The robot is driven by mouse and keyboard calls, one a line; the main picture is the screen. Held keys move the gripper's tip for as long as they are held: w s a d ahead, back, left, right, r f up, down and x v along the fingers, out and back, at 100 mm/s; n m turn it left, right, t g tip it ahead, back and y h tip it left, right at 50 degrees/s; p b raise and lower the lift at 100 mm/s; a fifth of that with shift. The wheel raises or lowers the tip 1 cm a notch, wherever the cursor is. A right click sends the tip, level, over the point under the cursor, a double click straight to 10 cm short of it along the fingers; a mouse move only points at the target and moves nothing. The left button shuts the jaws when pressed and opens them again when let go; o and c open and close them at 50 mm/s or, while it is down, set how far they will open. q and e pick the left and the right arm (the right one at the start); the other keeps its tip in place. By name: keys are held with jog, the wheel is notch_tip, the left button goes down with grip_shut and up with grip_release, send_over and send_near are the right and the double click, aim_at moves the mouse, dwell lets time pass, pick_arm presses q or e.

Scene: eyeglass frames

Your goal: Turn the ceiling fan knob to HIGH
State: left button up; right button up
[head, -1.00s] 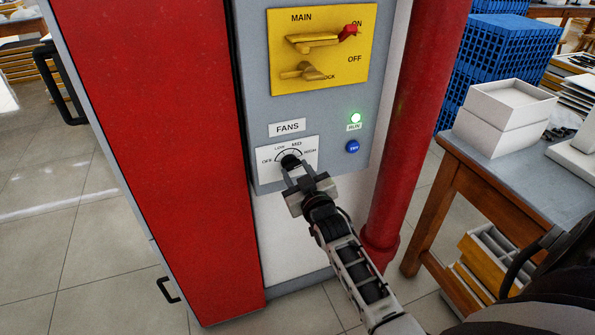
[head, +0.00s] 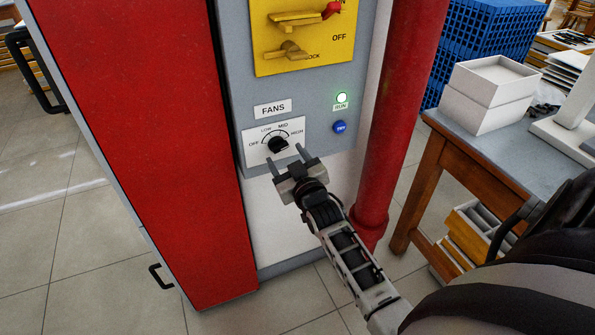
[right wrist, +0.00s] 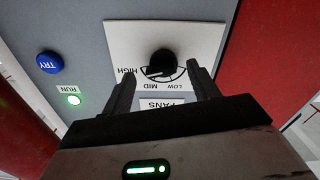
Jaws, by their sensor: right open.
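The black fan knob (head: 278,145) sits on a white dial plate (head: 255,153) marked OFF, LOW, MID and HIGH, under the FANS label (head: 272,108). In the right wrist view, upside down, the knob (right wrist: 163,62) has a pale mark that appears to lie towards HIGH, but its exact setting is hard to read. My right gripper (head: 286,155) is open and empty. It is just below and in front of the knob, with its fingers apart and not around it. My left gripper is not in view.
Above are the yellow MAIN switch plate (head: 313,42), a lit green RUN lamp (head: 342,98) and a blue TRY button (head: 339,127). A red pipe (head: 395,110) runs close on the right. A bench (head: 480,150) with white boxes (head: 487,95) stands farther right.

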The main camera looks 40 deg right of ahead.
jog(key=v, duration=1)
jog(key=shift+s, duration=0.2)
jog(key=s+a+f+n+g+y, duration=0.1)
jog(key=s+a+f+g+y, duration=0.2)
jog(key=s+a, duration=0.3)
jog(key=s+a+f+n+g+y+p, duration=0.1)
jog(key=s+a+f+g+y, duration=0.2)
jog(key=s+a, duration=0.4)
jog(key=a+y, duration=0.1)
jog(key=a, duration=0.4)
jog(key=shift+s+a+f+g+y, duration=0.2)
jog(key=shift+a+f+g+y, duration=0.05)
jog(key=shift+g+y, duration=0.15)
